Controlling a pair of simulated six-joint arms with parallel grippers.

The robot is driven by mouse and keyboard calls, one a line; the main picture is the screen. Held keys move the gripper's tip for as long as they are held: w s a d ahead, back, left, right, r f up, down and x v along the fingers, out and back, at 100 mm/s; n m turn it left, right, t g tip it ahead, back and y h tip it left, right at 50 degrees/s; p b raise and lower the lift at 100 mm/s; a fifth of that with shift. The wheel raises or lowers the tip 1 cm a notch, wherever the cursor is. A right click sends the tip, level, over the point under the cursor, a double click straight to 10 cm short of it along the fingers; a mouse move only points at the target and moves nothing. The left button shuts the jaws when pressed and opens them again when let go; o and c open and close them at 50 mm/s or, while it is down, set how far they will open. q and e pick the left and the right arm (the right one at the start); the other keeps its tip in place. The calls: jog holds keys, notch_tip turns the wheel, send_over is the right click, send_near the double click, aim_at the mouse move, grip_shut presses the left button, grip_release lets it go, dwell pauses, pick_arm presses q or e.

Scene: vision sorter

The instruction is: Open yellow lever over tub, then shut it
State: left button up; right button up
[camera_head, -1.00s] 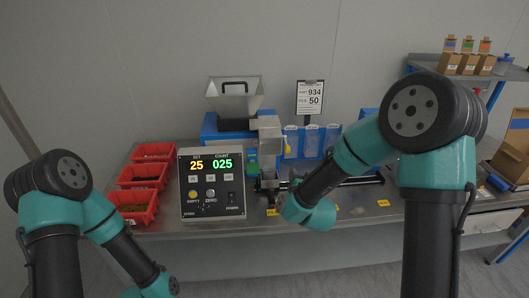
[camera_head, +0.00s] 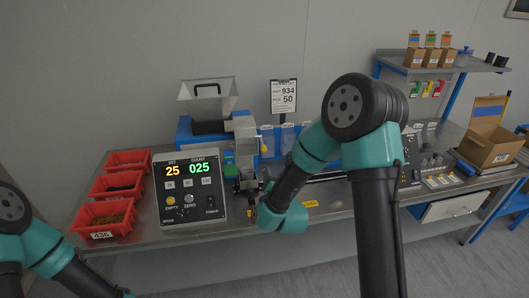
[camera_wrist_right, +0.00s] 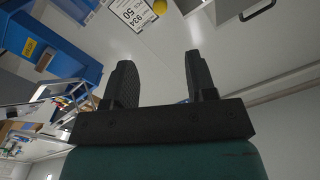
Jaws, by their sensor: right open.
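The blue sorter (camera_head: 184,131) with a grey hopper (camera_head: 225,90) stands behind the control box. My right gripper (camera_head: 247,183) is beside the control box, in front of the sorter. In the right wrist view its fingers (camera_wrist_right: 158,62) are apart with nothing between them. My left gripper is out of view.
The control box (camera_head: 192,190) reads 25 and 025. Red bins (camera_head: 104,213) stand at its left. An open cardboard box (camera_head: 488,145) and a drawer (camera_head: 451,208) are at the right.

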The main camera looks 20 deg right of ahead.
aim_at(265, 151)
jog(key=w, duration=0.5)
jog(key=w+d, duration=0.1)
jog(key=w, duration=0.9)
jog(key=shift+d, duration=0.4)
jog(key=shift+c, duration=0.3)
grip_shut()
